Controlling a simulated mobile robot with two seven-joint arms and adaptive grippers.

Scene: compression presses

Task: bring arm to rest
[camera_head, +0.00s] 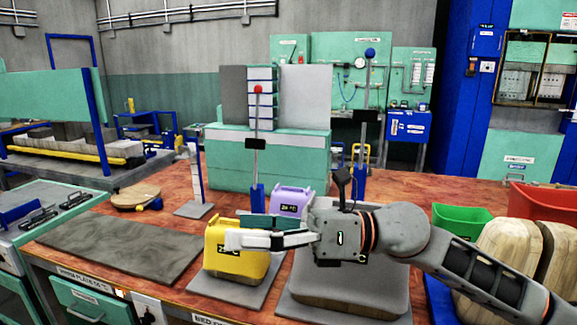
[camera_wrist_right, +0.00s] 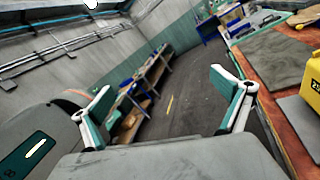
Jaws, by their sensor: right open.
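My right arm (camera_head: 400,232) comes in from the right in the head view and reaches left over the table. Its gripper (camera_head: 238,234) points left and covers part of the yellow handled weight (camera_head: 236,266) in that view. In the right wrist view the gripper (camera_wrist_right: 162,100) has its two fingers wide apart with nothing between them. The yellow weight (camera_wrist_right: 314,85) stands off to the right there, apart from the fingers. My left gripper is in neither view.
A purple weight (camera_head: 289,200) stands behind the gripper near two blue upright presses (camera_head: 257,198). A green bin (camera_head: 460,222), a red bin (camera_head: 543,205) and rounded wooden pieces (camera_head: 508,247) stand at the right. A dark plate (camera_head: 122,244) lies left. Open floor (camera_wrist_right: 185,105) lies beyond the fingers.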

